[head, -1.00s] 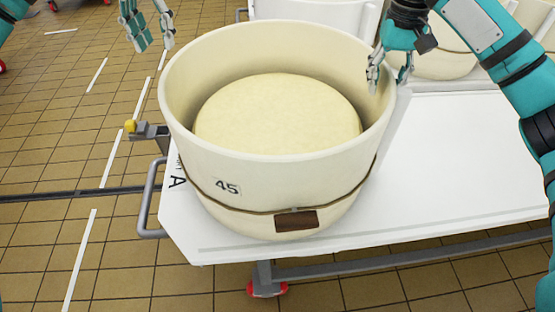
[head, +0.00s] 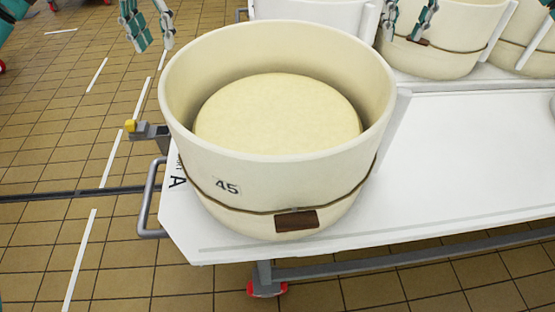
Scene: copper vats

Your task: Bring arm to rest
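My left gripper (head: 152,38) hangs at the top left, left of the cheese mould and above the tiled floor. Its fingers are apart with nothing between them. My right gripper (head: 405,35) is at the top edge, right of the mould and in front of another mould behind. Its fingers are apart and empty, and its upper part is out of frame. The large cream mould (head: 280,180), labelled 45, stands upright on a white table and holds a round pale cheese (head: 278,115). Neither gripper touches this mould.
The white wheeled table (head: 470,160) is clear to the right of the mould. More cream moulds (head: 450,60) stand behind at the top right. A grey handle (head: 150,200) sticks out at the table's left end. Tiled floor (head: 50,140) is open at the left.

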